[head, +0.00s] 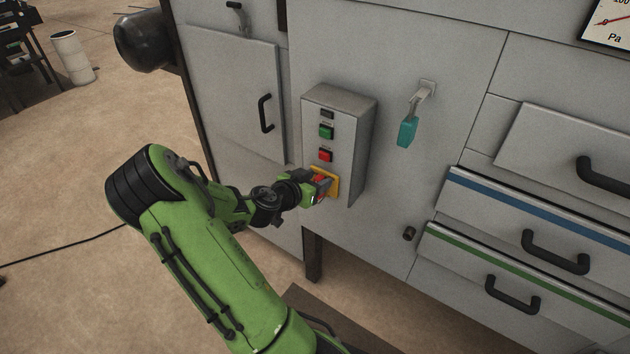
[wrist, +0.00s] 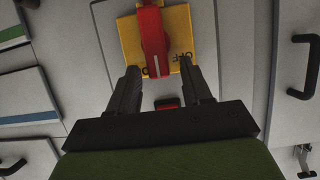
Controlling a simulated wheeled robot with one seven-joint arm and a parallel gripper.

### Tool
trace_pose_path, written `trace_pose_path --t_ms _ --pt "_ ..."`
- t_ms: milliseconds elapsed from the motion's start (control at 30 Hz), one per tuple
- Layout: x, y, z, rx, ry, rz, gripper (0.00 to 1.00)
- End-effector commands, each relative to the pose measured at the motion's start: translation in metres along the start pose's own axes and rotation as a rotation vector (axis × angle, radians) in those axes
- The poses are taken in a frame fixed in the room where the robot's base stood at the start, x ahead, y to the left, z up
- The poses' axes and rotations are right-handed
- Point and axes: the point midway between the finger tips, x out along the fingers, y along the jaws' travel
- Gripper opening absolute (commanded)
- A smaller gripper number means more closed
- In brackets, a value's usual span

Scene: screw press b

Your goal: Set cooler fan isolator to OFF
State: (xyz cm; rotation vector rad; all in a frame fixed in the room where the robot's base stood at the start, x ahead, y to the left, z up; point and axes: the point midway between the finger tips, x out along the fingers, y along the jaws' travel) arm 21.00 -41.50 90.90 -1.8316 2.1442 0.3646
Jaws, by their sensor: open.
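The cooler fan isolator is a red rotary handle (wrist: 151,40) on a yellow plate (wrist: 131,40), low on a grey control box. In the wrist view a white mark shows at the handle's near end. An "OFF" label is right of the handle; a second label at lower left is mostly hidden by a finger. The red handle also shows in the head view (head: 320,180), partly behind my gripper (head: 311,190). My gripper (wrist: 159,68) is open, its fingertips either side of the handle's near end, with gaps visible in the wrist view.
The control box (head: 361,130) also carries a green button (head: 326,132) and a red button (head: 325,156) above the isolator. A teal-tagged key or lever (head: 407,132) hangs to the right. A cabinet door handle (head: 265,114) is left; drawer handles (head: 555,252) are right.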

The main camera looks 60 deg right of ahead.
Motion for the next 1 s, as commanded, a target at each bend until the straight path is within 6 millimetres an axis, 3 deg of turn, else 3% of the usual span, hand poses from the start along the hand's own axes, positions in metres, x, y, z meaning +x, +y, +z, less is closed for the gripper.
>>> trace_pose_path --t_ms 167,500,1000 --pt "-0.0002 -0.0001 -0.0001 0.0 0.0 0.0 0.49" --pt "-0.0005 -0.0001 -0.0001 0.0 0.0 0.0 0.0" --pt "-0.0002 -0.0059 0.0007 -0.116 0.0 0.048 0.0"
